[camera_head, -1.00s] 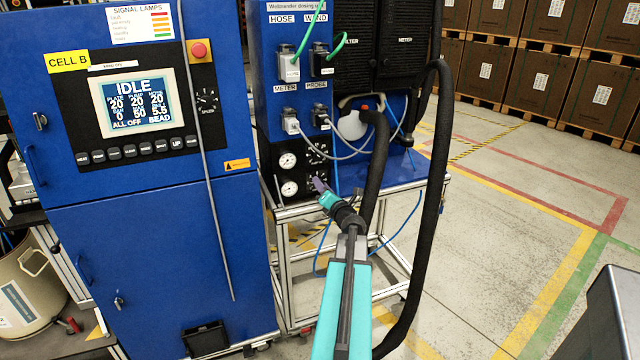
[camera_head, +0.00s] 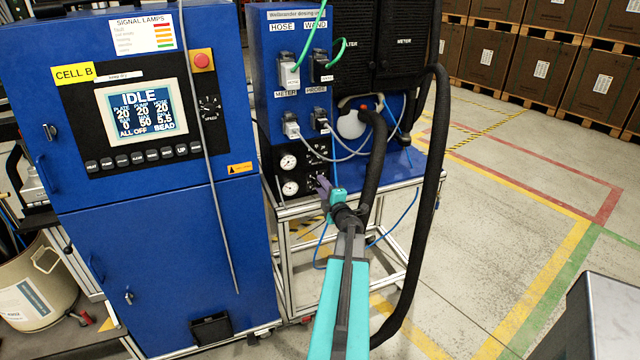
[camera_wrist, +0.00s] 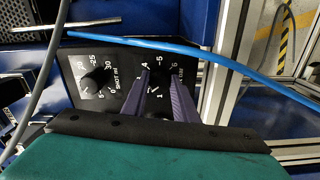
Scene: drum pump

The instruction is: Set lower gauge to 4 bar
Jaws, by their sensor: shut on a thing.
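The lower gauge (camera_head: 290,188) is a small white round dial on the black panel of the blue dosing unit. Its needle is too small to read. My gripper (camera_head: 322,186) is at the panel just right of this gauge. In the wrist view its two purple-grey fingers (camera_wrist: 164,92) are shut on a dark knob (camera_wrist: 158,78), one finger on each side. Printed numbers such as 4, 5 and 6 show around the knob. The fingers hide much of the knob and part of its scale, so its setting cannot be read.
The upper gauge (camera_head: 288,162) sits just above the lower one. A second knob (camera_wrist: 93,82), marked SHOT, is left of my fingers. A blue hose (camera_wrist: 190,52) crosses over the panel in the wrist view. Thick black hoses (camera_head: 437,150) hang right of my arm.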

